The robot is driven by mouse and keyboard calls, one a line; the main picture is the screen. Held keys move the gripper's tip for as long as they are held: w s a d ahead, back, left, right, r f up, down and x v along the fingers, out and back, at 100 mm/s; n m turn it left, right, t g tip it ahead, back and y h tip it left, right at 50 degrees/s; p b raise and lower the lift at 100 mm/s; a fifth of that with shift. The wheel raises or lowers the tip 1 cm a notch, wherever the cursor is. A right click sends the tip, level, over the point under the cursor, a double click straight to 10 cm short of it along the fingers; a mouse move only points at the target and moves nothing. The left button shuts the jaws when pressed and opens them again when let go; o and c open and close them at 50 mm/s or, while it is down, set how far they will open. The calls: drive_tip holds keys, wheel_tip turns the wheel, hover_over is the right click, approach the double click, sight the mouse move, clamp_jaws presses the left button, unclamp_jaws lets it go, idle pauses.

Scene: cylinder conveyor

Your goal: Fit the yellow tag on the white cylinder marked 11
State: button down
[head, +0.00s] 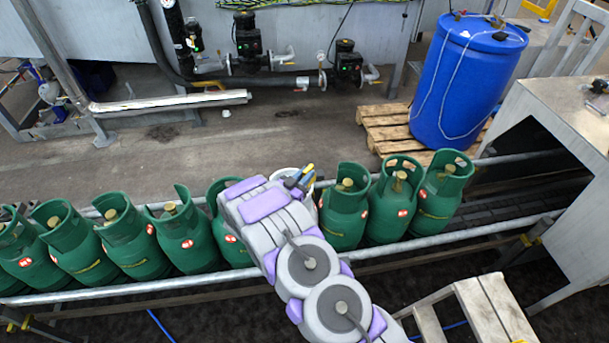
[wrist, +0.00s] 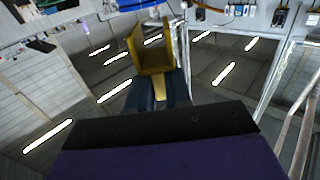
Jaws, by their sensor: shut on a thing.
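My gripper (head: 298,178) is at the end of my arm, over the row of cylinders in the head view. It is shut on the yellow tag (head: 308,169), of which only a small piece shows there. In the wrist view the yellow tag (wrist: 152,52) stands up like an open frame between the dark fingers (wrist: 158,92). The white cylinder (head: 282,174) is mostly hidden behind my gripper and arm, with part of its rim showing. Its number cannot be seen. I cannot tell whether the tag touches it.
Several green cylinders (head: 125,240) stand on the conveyor on both sides of the white one. A metal rail (head: 130,290) runs along the front. A blue barrel (head: 465,80) stands on a pallet (head: 385,125) behind. A stepped stand (head: 485,305) is at the front right.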

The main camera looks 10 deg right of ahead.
drive_tip(key=shift+f+b, duration=0.65)
drive_tip(key=shift+f, duration=2.2)
drive_tip(key=shift+s+f+b, duration=0.1)
drive_tip(key=shift+f+b, duration=0.6)
drive_tip(key=shift+f, duration=1.4)
drive_tip(key=c, duration=1)
unclamp_jaws()
drive_tip(key=p+v, duration=0.1)
drive_tip(key=v, duration=1.6)
drive_tip(key=shift+s+a+p, duration=0.1)
drive_tip(key=shift+a+p, duration=0.1)
drive_tip(key=shift+p, duration=0.15)
